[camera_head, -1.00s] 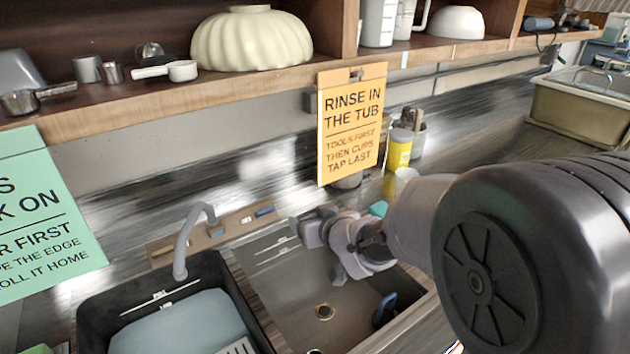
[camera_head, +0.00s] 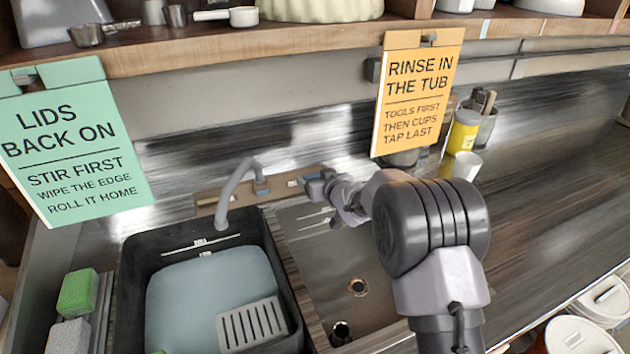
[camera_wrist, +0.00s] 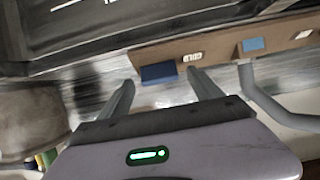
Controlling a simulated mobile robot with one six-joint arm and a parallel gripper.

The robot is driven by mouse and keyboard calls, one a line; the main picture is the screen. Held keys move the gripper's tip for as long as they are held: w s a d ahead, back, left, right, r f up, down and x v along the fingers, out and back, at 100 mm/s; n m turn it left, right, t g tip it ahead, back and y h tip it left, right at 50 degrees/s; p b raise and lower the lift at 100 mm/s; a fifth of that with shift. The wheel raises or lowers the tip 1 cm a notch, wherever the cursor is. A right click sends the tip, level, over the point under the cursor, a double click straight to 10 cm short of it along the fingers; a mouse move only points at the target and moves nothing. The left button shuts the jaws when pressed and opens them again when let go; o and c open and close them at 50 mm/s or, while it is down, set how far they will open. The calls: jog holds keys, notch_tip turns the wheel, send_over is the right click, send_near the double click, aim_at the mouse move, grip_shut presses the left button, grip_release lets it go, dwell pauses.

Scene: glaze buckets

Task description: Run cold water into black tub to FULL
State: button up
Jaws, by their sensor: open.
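The black tub (camera_head: 137,292) stands left of the sink, under the grey tap (camera_head: 233,190). Pale blue water (camera_head: 185,300) lies in it, below marked lines (camera_head: 200,242) on its back wall whose labels are too small to read. A slotted grey piece (camera_head: 250,323) shows at its front right. My gripper (camera_head: 318,188) is at the ledge behind the sink. In the wrist view my gripper (camera_wrist: 165,88) is open and empty, its fingers short of and either side of a dark blue tap control (camera_wrist: 160,73). A label apparently reading COLD (camera_wrist: 193,57) is beside it.
A lighter blue control (camera_wrist: 253,44) sits farther along the ledge, near the spout (camera_wrist: 275,108). The steel sink (camera_head: 335,265) is right of the tub. An orange sign (camera_head: 417,95) hangs above the ledge. A yellow container (camera_head: 462,132) and white cup (camera_head: 466,165) stand to the right.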

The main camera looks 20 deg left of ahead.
jog(key=shift+w+a+f, duration=0.25)
jog(key=shift+w+a, duration=0.1)
jog(key=shift+w, duration=0.15)
jog(key=shift+c, duration=0.2)
jog(key=c, duration=1.3)
jog(key=shift+d+r+n+g+y+p, duration=0.1)
jog(key=shift+r+n+g+y+p, duration=0.35)
jog(key=shift+p, duration=0.75)
jog(key=shift+c, duration=0.2)
jog(key=n+p, duration=0.2)
jog(key=p, duration=0.2)
jog(key=shift+n+g+y, duration=0.25)
jog(key=shift+n+y, duration=0.1)
jog(key=n+p, duration=0.1)
jog(key=n+g+p, duration=0.1)
jog(key=p, duration=0.1)
jog(key=shift+w+f+n+y+p, duration=0.1)
jog(key=shift+f+n+y+p, duration=0.05)
jog(key=shift+n+y+p, duration=0.2)
jog(key=shift+f+n+g+y+p, duration=0.15)
jog(key=shift+n+g+p, duration=0.35)
jog(key=shift+n, duration=0.35)
jog(key=shift+f+n+g+y+p, duration=0.1)
jog(key=shift+n+g+p, duration=0.4)
jog(key=shift+n, duration=0.3)
